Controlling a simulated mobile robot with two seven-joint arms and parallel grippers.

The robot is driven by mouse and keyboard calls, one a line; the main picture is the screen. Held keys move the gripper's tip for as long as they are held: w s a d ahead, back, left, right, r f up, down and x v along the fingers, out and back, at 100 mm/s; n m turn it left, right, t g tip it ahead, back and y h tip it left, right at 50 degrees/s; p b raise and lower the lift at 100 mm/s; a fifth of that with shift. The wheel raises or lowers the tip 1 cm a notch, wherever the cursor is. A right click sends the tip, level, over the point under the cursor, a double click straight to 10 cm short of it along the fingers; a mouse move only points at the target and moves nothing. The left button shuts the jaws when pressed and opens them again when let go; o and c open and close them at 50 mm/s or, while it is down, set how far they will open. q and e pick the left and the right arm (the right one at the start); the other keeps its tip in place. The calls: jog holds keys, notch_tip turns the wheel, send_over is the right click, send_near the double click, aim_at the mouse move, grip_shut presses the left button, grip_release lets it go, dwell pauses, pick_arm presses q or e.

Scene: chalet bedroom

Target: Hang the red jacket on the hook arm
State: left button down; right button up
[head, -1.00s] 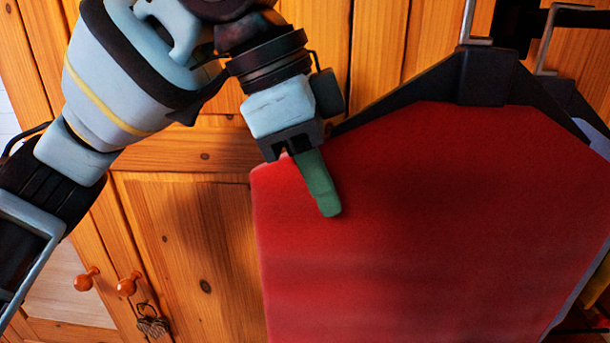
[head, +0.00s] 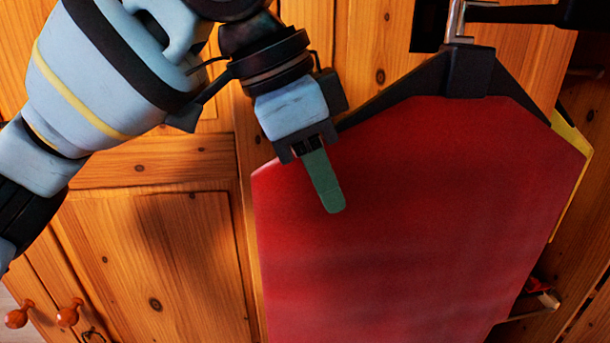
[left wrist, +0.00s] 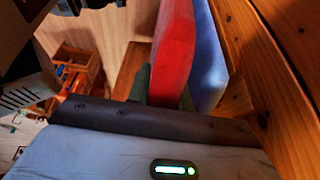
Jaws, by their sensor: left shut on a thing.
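The red jacket (head: 420,200) is a flat red panel hanging from a dark hanger (head: 468,75) in the head view. My left gripper (head: 325,182) is shut on the jacket's upper left edge, with one green finger across its front. In the left wrist view the red jacket (left wrist: 174,45) stands between the two fingers. The hanger's metal hook (head: 457,20) points up beside the dark hook arm (head: 515,14) at the top right. I cannot tell whether the hook bears on the arm. My right gripper is not in view.
A blue garment (left wrist: 208,55) hangs close beside the jacket in the left wrist view. A yellow edge (head: 571,150) shows behind the jacket at right. A wooden cabinet with round knobs (head: 68,315) stands behind, at left.

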aim_at(381, 193)
pick_arm(q)
jog(key=shift+w+d, duration=0.2)
jog(key=shift+d, duration=3)
jog(key=shift+f, duration=1.15)
jog(key=c, duration=1.2)
grip_release()
jog(key=shift+o, duration=0.2)
jog(key=shift+f, duration=0.15)
